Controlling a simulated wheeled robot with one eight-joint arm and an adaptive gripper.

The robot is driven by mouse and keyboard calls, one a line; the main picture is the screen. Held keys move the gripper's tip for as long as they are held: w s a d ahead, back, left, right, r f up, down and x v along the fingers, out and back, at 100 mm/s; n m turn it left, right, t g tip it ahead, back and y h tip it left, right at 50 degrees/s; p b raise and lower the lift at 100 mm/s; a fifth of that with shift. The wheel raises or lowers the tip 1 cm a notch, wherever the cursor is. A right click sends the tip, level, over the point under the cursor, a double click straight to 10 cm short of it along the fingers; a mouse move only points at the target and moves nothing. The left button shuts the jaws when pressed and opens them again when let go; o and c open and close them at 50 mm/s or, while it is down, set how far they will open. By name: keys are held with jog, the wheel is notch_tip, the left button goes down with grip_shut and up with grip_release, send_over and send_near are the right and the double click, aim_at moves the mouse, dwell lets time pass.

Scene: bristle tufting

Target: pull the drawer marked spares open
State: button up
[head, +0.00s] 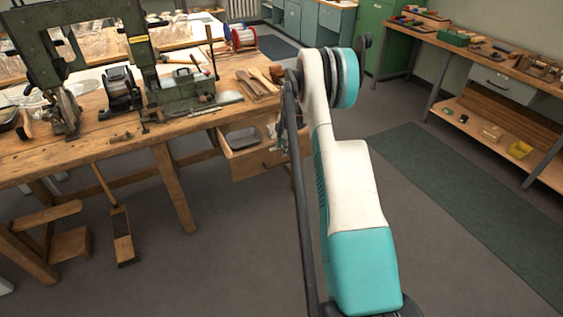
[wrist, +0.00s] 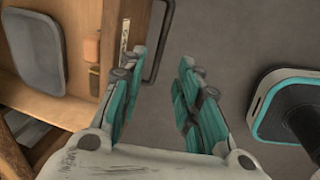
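A wooden drawer (head: 257,160) under the bench's right end stands partly open. It holds a grey tray (head: 241,138), which also shows in the wrist view (wrist: 34,55). In the wrist view the drawer front (wrist: 137,15) carries a label holder (wrist: 125,38), its writing too small to read, and a dark bar handle (wrist: 163,35). My gripper (wrist: 162,66) is open, its fingers apart. The handle appears between the fingertips in the picture, nearer the left finger; I cannot tell whether they touch. My arm hides most of the gripper in the head view.
The wooden workbench (head: 70,153) carries a green machine, a wire spool (head: 243,38) and tools. A brush (head: 121,235) leans below it. A green mat (head: 480,200) lies on the floor at right, before another bench (head: 470,48). Floor in front of the drawer is clear apart from my own body.

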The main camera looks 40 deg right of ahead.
aim_at(283, 163)
jog(key=f+b, duration=0.1)
jog(key=f, duration=0.2)
jog(key=w+f+b, duration=0.1)
jog(key=f, duration=0.2)
jog(key=f+b, duration=0.1)
jog(key=f, duration=0.2)
jog(key=shift+w+d, duration=0.2)
jog(key=shift+w, duration=0.1)
grip_shut()
